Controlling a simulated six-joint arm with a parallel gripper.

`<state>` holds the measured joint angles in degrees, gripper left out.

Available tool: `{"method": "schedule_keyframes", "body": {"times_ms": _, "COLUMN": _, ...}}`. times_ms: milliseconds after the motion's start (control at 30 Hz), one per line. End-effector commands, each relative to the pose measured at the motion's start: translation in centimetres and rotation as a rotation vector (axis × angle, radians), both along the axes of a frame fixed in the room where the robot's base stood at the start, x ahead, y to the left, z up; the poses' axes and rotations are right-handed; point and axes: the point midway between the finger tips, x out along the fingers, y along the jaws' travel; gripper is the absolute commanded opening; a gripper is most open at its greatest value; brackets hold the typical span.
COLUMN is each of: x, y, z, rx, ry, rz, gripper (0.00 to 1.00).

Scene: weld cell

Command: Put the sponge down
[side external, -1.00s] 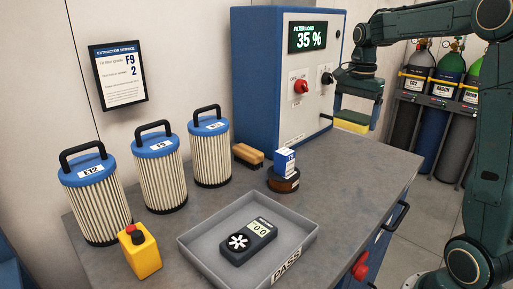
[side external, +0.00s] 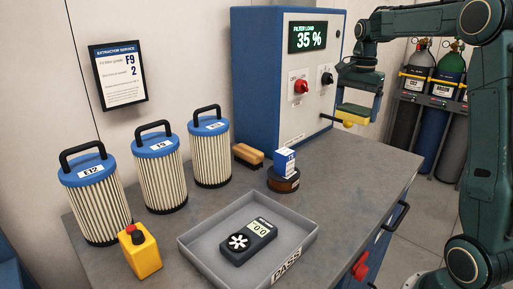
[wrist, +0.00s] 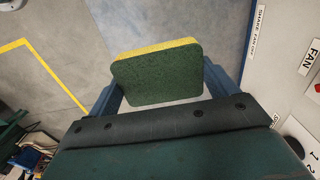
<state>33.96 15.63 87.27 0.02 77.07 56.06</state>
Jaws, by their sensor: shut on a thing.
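The sponge (wrist: 158,80), green on one face with a yellow edge, is between the two fingers of my gripper (wrist: 163,88) in the wrist view. My gripper (side external: 358,106) is shut on it. In the side external view the sponge (side external: 354,113) shows as a small yellow and dark block under the fingers. It is held in the air, in front of the right part of the blue and white cabinet. The far side of the sponge is hidden.
A brush (side external: 248,155), a dark round tin (side external: 284,180) with a small box, and a grey tray (side external: 195,246) stand on the bench. The bench's right part (side external: 365,170) is clear.

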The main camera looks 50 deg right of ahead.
Motion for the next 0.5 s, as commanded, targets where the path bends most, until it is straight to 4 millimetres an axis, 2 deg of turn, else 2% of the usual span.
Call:
{"method": "schedule_keyframes", "body": {"times_ms": 200, "x": 1.1, "y": -4.5, "z": 0.6, "rx": 0.000, "ry": 0.000, "rz": -0.004, "gripper": 0.64}}
{"method": "schedule_keyframes", "body": {"times_ms": 500, "x": 1.5, "y": -10.8, "z": 1.1, "rx": 0.000, "ry": 0.000, "rz": -0.004, "gripper": 0.64}}
